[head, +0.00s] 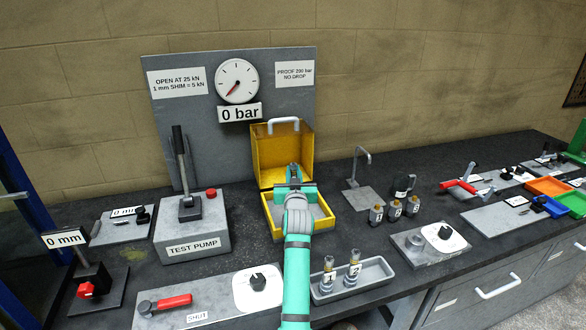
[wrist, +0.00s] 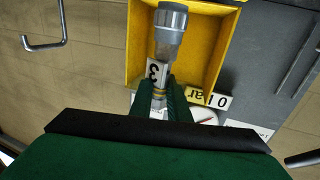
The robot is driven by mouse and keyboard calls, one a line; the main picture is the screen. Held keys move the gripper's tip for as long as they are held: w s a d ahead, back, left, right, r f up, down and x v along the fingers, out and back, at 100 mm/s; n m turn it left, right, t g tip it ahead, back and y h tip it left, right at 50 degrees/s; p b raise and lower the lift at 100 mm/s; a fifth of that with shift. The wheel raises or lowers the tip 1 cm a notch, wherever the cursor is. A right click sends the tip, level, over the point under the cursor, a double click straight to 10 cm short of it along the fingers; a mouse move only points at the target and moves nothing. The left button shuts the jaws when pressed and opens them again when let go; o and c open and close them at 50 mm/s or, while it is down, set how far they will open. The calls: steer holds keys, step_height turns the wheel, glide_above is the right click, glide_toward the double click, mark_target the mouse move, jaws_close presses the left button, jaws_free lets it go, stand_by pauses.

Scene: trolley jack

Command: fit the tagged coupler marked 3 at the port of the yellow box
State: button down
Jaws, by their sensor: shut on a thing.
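The coupler marked 3 (wrist: 169,40) is a grey metal fitting with a white tag and a brass-coloured part, seen in the wrist view. My gripper (wrist: 173,98) is shut on it, its green fingers around the lower part of the coupler in the picture. In the head view my gripper (head: 293,178) is over the open yellow box (head: 268,158), in front of its raised lid. The coupler is mostly hidden there by my gripper. I cannot make out the port, nor whether the coupler touches the box.
A grey tray (head: 377,268) at the front holds couplers 1 and 2. Several more tagged couplers (head: 395,212) stand right of the box. The test pump (head: 192,235) is to the left. The gauge (head: 237,81) above reads 0 bar. A bent metal pipe (head: 357,168) rises behind right.

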steer(key=shift+w+d+f, duration=0.1)
steer(key=shift+d+f, duration=0.15)
steer(key=shift+f, duration=0.3)
steer(key=shift+d+f, duration=0.2)
steer(key=shift+f, duration=0.3)
steer(key=shift+w+f, duration=0.2)
steer(key=shift+f, duration=0.2)
steer(key=shift+s+d, duration=0.1)
steer(key=shift+d, duration=0.15)
steer(key=shift+a, duration=0.5)
steer(key=shift+d, duration=0.4)
steer(key=shift+a, duration=0.2)
steer(key=shift+f, duration=0.75)
steer(key=shift+d+f, duration=0.1)
steer(key=shift+f, duration=0.05)
